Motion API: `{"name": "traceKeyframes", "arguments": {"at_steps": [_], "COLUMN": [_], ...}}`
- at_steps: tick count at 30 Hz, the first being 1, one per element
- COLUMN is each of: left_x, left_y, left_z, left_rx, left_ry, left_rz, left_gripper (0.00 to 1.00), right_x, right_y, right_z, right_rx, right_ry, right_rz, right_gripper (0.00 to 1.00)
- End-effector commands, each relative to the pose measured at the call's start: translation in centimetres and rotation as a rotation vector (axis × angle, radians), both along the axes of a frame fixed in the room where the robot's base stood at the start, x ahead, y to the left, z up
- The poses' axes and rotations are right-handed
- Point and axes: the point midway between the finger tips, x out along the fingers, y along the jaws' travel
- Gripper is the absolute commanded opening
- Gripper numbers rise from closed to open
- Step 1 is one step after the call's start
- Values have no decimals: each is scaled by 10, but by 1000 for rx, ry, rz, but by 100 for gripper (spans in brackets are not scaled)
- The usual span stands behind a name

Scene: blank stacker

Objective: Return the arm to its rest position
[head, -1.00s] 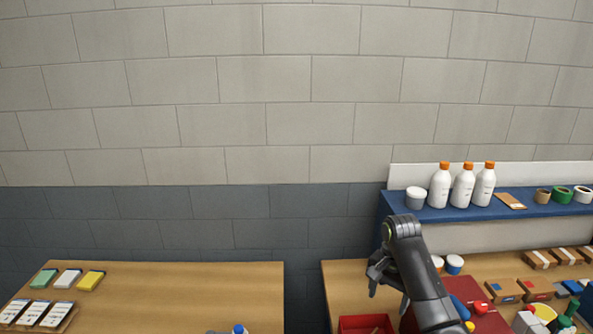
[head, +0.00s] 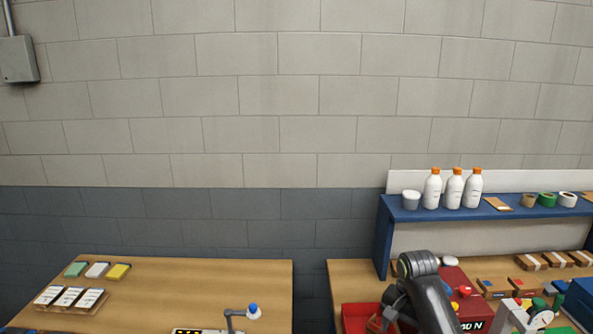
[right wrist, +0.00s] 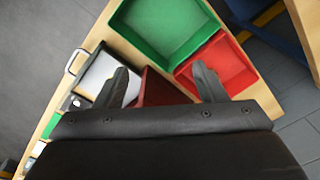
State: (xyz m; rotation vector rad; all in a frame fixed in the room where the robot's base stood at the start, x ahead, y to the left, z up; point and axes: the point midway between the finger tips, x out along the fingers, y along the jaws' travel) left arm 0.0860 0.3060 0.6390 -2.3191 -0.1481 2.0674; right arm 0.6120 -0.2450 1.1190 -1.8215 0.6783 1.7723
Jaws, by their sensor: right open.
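My right arm (head: 428,285) rises at the lower right of the head view, bent over the right-hand table. Its gripper hangs low by a red tray and is partly cut off by the lower edge there. In the right wrist view my right gripper (right wrist: 162,78) has its two fingers wide apart. A dark red surface (right wrist: 160,90) shows beyond the gap, and nothing is clearly held. My left gripper is not in view.
The red tray (head: 354,316) is on the right table beside a dark red machine (head: 457,281) and several small goods. A blue shelf (head: 412,211) with white bottles (head: 454,190) stands behind. A gap separates this from the left table (head: 190,283). A green tray (right wrist: 158,28) shows in the wrist view.

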Motion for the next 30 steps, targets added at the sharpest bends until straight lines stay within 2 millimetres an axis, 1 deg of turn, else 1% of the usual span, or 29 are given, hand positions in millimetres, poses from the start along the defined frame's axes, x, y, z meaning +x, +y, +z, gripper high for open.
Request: {"name": "traceKeyframes", "arguments": {"at_steps": [1, 8, 11, 14, 15, 17, 18, 20, 21, 23, 25, 27, 30], "left_x": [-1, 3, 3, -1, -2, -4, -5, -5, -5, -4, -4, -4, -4], "left_y": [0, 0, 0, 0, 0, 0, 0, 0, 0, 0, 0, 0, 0], "left_z": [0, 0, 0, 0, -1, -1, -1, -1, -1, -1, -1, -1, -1], "left_rx": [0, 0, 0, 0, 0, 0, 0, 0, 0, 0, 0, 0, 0], "left_ry": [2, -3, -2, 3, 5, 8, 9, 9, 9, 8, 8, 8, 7], "left_rz": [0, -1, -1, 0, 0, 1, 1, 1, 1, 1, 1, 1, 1], "left_gripper": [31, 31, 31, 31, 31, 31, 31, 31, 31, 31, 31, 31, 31], "right_x": [-6, -36, -56, -86, -100, -122, -137, -161, -176, -200, -228, -255, -288], "right_y": [-2, -10, -15, -20, -23, -27, -30, -33, -36, -39, -43, -46, -50], "right_z": [-8, -41, -59, -79, -88, -98, -104, -111, -115, -118, -120, -119, -113], "right_rx": [-1, -9, -15, -25, -32, -41, -49, -62, -71, -87, -106, -128, -158], "right_ry": [-2, -31, -48, -70, -80, -98, -109, -124, -135, -150, -166, -182, -200], "right_rz": [10, 82, 124, 180, 206, 246, 271, 311, 337, 375, 418, 461, 514], "right_gripper": [64, 64, 64, 64, 64, 64, 64, 64, 64, 64, 64, 64, 64]}}
